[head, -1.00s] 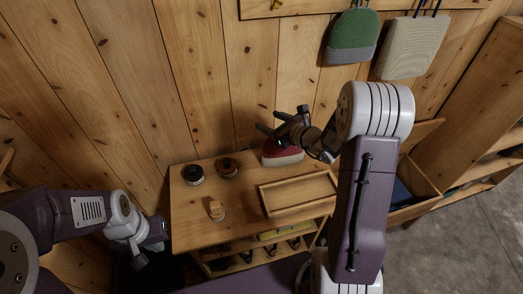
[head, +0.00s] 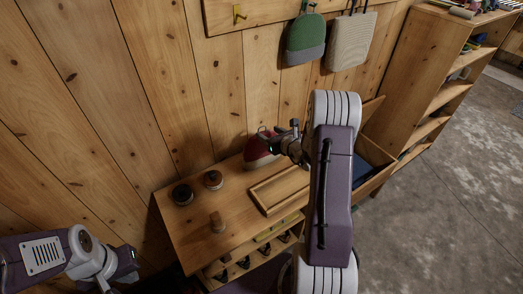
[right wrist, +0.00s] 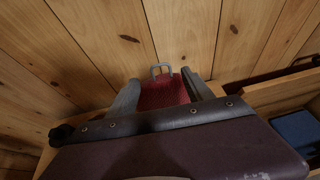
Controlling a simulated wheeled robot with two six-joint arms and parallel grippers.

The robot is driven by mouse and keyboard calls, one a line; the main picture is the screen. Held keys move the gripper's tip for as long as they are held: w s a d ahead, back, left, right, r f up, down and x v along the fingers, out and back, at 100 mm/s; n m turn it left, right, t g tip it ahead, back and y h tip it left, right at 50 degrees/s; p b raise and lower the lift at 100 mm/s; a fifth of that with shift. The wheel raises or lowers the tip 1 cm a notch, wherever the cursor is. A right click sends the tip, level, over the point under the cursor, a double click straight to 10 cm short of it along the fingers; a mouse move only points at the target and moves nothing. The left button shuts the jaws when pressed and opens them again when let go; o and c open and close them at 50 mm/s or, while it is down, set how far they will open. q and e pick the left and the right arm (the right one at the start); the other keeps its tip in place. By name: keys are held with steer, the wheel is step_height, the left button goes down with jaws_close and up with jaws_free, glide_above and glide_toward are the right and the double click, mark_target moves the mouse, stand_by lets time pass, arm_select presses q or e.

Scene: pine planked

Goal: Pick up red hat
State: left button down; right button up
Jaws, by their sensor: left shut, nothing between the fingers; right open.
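The red hat (head: 259,152), with a pale lower band, stands on the wooden bench top (head: 186,227) against the plank wall. In the right wrist view the knitted red hat (right wrist: 163,94) has a grey loop on top and lies between or just beyond my open fingers. My right gripper (head: 276,137) is open at the hat's right side in the head view; contact cannot be told. My right gripper's wide body hides the lower part of the hat in the wrist view. My left gripper (head: 126,268) is shut and empty at the lower left, away from the hat.
A shallow wooden tray (head: 262,206) lies just in front of the hat. A green hat (head: 305,40) and a beige bag (head: 351,42) hang above. An open wooden bin (head: 375,150) is at right.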

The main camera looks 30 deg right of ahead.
steer(key=w, duration=0.1)
steer(key=p, duration=0.2)
glide_above(262, 145)
steer(key=w, duration=0.1)
steer(key=shift+w+d+f, duration=0.1)
steer(key=shift+d+f, duration=0.15)
steer(key=shift+f, duration=0.25)
steer(key=shift+w+d+f, duration=0.1)
steer(key=shift+d+f, duration=0.1)
steer(key=shift+f, duration=0.3)
steer(key=shift+w+f, duration=0.25)
steer(key=shift+w, duration=0.05)
steer(key=shift+s, duration=0.15)
steer(key=c, duration=0.9)
jaws_close()
